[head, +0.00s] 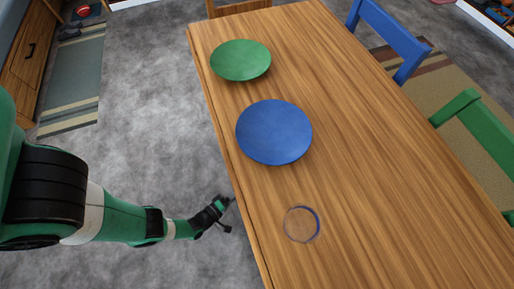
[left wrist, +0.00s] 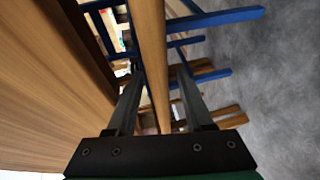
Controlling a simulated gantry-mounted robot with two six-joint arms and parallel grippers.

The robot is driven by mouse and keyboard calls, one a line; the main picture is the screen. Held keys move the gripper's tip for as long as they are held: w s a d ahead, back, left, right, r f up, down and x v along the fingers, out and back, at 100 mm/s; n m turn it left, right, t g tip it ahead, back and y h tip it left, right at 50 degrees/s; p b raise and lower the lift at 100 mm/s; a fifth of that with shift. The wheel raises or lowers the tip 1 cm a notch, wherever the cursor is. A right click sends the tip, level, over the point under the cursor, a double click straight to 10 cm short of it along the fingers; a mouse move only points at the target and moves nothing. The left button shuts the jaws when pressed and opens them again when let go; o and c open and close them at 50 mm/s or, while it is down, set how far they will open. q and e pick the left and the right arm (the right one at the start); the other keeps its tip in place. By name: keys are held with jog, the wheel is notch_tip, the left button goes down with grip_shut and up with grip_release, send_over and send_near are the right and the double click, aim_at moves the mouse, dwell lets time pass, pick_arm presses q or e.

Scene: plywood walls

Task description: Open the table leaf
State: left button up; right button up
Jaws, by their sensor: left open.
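The wooden table (head: 370,150) fills the right half of the head view. A narrow wooden strip, apparently the table leaf (head: 224,150), runs along its left edge beside a dark seam. My left gripper (head: 229,203) is at this edge, near the front part of the table. In the left wrist view my left gripper (left wrist: 160,100) is open, with one finger on each side of a long wooden board (left wrist: 153,50), apparently the leaf's edge. I cannot tell whether either finger touches it. My right gripper is not in view.
A green plate (head: 241,60), a blue plate (head: 274,132) and a clear glass (head: 301,224) stand on the table. A blue chair (head: 392,35) and a green chair (head: 470,125) are on the far side. Grey floor (head: 160,130) left of the table is clear.

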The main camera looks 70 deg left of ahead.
pick_arm(q)
jog(key=shift+w+a+f, duration=0.1)
jog(key=shift+w+a, duration=0.25)
jog(key=shift+w, duration=0.3)
jog(key=shift+s, duration=0.15)
jog(key=shift+c, duration=1.2)
grip_shut()
